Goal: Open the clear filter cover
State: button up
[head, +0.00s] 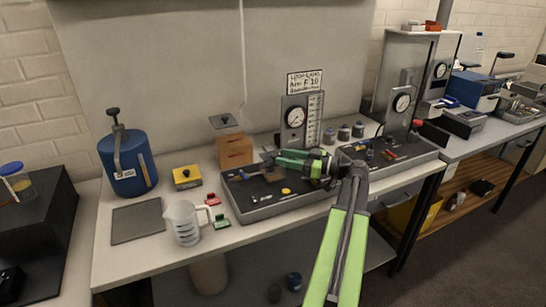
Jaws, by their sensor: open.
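My gripper (266,164) is at the end of my green arm and points left, over the left grey tray (290,200) on the bench. It is open, and I see nothing between its fingers. A brown box (235,152) stands behind the tray, just left of my gripper and apart from it as far as I can tell. A thin grey, see-through-looking plate (224,121) with a small knob shows above this box. It may be the clear filter cover, but I cannot tell for sure, nor whether it touches the box.
A blue cylinder (130,165), a yellow block (187,177), a measuring jug (183,222) and a dark flat plate (138,221) stand at the left. A gauge panel (301,122) rises behind the tray. A second tray (395,158) lies at the right.

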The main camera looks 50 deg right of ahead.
aim_at(274, 155)
jog(key=x, duration=0.4)
jog(key=shift+w+a, duration=0.1)
jog(key=shift+w, duration=0.1)
grip_shut()
dwell(1.2)
